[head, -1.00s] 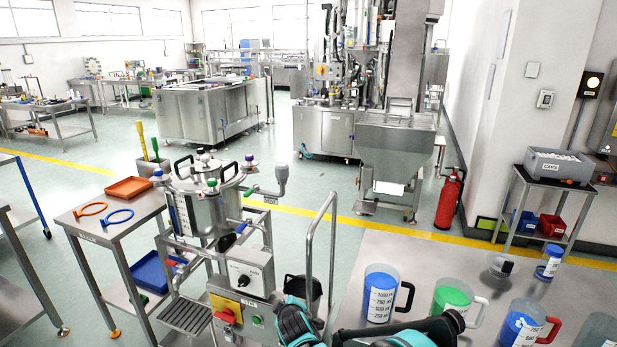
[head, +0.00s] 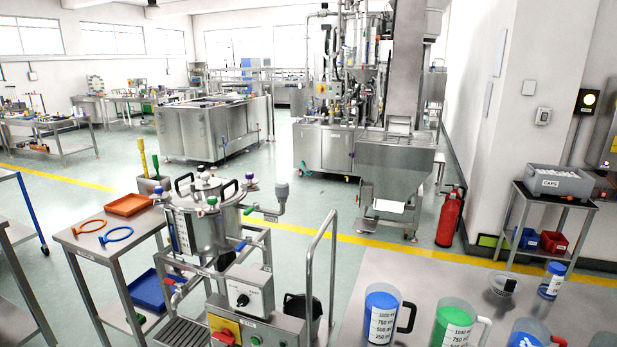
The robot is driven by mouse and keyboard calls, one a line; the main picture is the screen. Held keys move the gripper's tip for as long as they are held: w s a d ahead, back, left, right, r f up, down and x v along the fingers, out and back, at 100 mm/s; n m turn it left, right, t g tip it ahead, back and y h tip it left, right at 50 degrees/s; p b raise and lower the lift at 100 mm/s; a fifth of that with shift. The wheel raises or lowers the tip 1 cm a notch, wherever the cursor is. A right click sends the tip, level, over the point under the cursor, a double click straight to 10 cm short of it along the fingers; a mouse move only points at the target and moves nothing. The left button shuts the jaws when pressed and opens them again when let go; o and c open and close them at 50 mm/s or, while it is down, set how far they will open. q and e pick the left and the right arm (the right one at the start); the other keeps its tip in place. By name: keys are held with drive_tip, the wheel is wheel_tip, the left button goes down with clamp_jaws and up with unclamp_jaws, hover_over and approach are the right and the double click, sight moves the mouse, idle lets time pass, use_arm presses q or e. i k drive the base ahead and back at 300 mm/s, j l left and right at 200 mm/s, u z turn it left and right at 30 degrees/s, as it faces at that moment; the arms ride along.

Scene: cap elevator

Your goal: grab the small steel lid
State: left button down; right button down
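A steel vessel (head: 207,228) stands on a wheeled frame left of centre in the head view. Its round steel top (head: 203,193) carries several coloured knobs and black loop handles. I cannot tell whether a separate small steel lid lies on it, and I see no loose steel lid clearly elsewhere. Neither of my grippers is in view.
A steel table (head: 420,263) at the front right holds measuring jugs (head: 381,318), a small clear cup (head: 502,285) and a blue-capped bottle (head: 552,281). A grey CAPS bin (head: 550,183) stands far right.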

sight(206, 183)
drive_tip(key=j+z, duration=0.1)
drive_tip(key=z, duration=0.3)
drive_tip(key=i+j+z, duration=0.2)
drive_tip(key=j, duration=0.3)
drive_tip(key=j+z, duration=0.25)
drive_tip(key=j, duration=0.3)
drive_tip(key=i+j+z, duration=0.2)
drive_tip(key=j, duration=0.35)
drive_tip(key=k+l, duration=0.05)
